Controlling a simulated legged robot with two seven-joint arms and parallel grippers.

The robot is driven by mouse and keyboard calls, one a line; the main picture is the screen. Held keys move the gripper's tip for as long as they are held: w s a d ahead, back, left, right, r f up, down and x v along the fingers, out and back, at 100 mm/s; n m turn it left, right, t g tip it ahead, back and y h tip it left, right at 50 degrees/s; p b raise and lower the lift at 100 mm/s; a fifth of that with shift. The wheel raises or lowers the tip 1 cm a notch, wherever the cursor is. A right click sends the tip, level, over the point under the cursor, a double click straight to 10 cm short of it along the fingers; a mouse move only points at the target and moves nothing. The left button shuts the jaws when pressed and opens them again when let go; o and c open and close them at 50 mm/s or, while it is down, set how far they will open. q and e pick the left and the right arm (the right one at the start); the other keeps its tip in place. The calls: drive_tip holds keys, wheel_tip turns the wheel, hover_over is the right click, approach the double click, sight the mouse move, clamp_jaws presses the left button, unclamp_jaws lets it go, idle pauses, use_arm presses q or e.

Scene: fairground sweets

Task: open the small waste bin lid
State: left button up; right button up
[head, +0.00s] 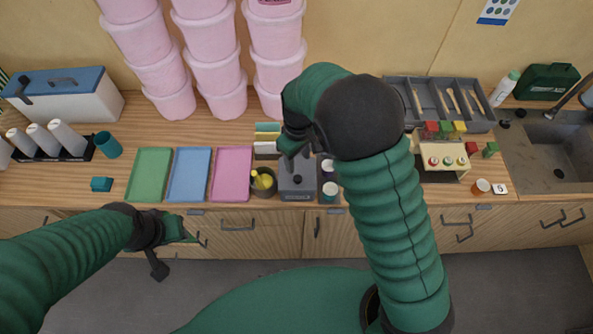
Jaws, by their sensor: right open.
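A small grey box (298,188) that looks like the waste bin stands near the counter's front edge, in the middle of the head view. It has a dark round knob on its front, and its top is partly hidden by my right gripper. My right gripper (291,150) is open, just above and behind the box's top. I cannot tell whether it touches the lid, or whether the lid is raised. My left gripper (186,236) is low at the left, in front of the cabinet fronts and away from the box; its fingers are too small to read.
A dark pot (264,190) with yellow contents stands close left of the box. A dark holder with white-topped jars (328,190) is close on its right. Green, blue and pink trays (232,175) lie to the left. Pink tubs (215,100) are stacked behind.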

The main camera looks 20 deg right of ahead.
sight(297, 177)
drive_tip(key=f, duration=0.2)
drive_tip(key=f+p, duration=0.1)
drive_tip(key=f, duration=0.1)
drive_tip(key=d+f+p, duration=0.1)
drive_tip(key=f, duration=0.1)
drive_tip(key=shift+f, duration=0.35)
drive_tip(key=shift+w+a+f, duration=0.1)
drive_tip(key=shift+a+f, duration=0.1)
drive_tip(key=shift+f, duration=0.4)
drive_tip(key=shift+a+f, duration=0.2)
drive_tip(key=shift+f, duration=0.4)
drive_tip(key=shift+a+f, duration=0.2)
drive_tip(key=shift+f, duration=0.1)
drive_tip(key=shift+a, duration=0.25)
drive_tip(key=shift+d+f, duration=0.1)
drive_tip(key=shift+d, duration=0.35)
drive_tip(key=c, duration=0.7)
drive_tip(key=shift+c, duration=1.3)
clamp_jaws()
use_arm(q)
wheel_tip(297, 177, up, 3)
drive_tip(key=shift+w, duration=0.1)
use_arm(e)
drive_tip(key=shift+a, duration=0.15)
